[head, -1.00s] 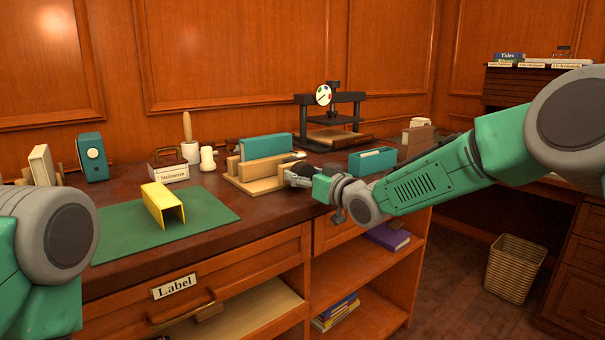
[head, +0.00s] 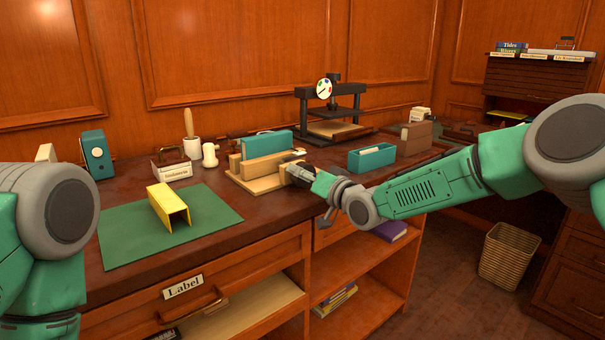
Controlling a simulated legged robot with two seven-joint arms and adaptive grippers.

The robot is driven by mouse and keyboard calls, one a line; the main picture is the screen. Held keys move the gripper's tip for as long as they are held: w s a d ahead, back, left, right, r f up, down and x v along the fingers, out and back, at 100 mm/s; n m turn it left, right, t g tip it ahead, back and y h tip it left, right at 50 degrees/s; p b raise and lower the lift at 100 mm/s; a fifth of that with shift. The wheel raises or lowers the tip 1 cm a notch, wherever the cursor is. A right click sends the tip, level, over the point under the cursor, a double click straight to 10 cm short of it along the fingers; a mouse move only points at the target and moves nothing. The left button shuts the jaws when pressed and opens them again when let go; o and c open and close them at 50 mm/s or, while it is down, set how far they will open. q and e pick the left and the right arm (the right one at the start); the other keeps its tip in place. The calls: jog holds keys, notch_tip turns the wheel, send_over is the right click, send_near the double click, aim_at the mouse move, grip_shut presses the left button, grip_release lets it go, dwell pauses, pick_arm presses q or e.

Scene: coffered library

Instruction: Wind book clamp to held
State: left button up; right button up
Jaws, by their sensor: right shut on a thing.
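The wooden book clamp (head: 258,184) stands on the desk right of the green mat. A teal book (head: 268,143) stands upright between its wooden jaws. Whether the jaws press on the book cannot be told from here. My right gripper (head: 294,170) is at the clamp's right end, shut on what seems to be the clamp's screw handle, mostly hidden by the fingers. My left gripper is out of view; only my left arm shows at the left edge.
A yellow folded cover (head: 169,206) lies on the green mat (head: 130,232). A black press with a dial (head: 324,89) stands behind the clamp. A teal box (head: 372,159) sits just right of my gripper. A drawer labelled Label (head: 184,286) is below.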

jog(key=shift+d+f, duration=0.1)
dwell(0.3)
jog(key=o, duration=1.2)
jog(key=shift+c, duration=0.2)
jog(key=shift+d, duration=0.1)
jog(key=v, duration=1.2)
